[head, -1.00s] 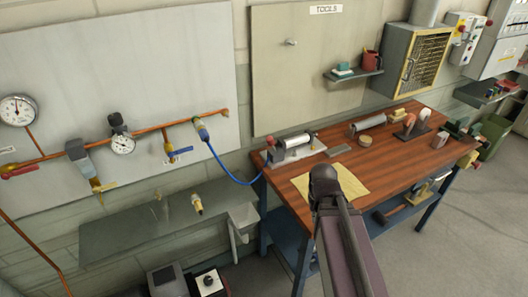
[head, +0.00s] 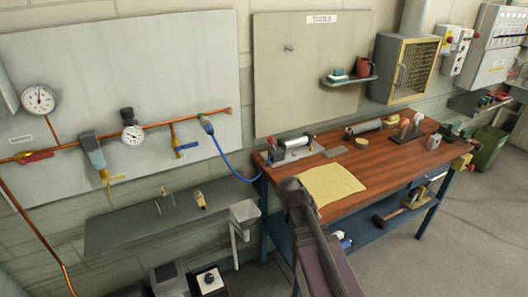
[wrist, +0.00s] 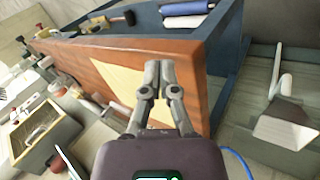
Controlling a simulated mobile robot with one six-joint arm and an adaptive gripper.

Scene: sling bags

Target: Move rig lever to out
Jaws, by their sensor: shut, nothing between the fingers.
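A small rig with a silver cylinder (head: 293,148) stands on the left end of the wooden bench (head: 345,165). It has a red-tipped part (head: 269,142) at its left, and a blue hose (head: 222,157) runs down toward it from the wall pipe. I cannot make out its lever or the lever's position for sure. My gripper (wrist: 159,72) is shut and empty in the wrist view, in front of the bench edge and the yellow cloth (wrist: 112,75).
A grey wall shelf (head: 150,222) left of the bench carries small fittings. A copper pipe (head: 65,150) with gauges and valves crosses the wall panel. Blocks and cylinders stand toward the bench's back right. A lower blue shelf (head: 375,232) lies under the bench.

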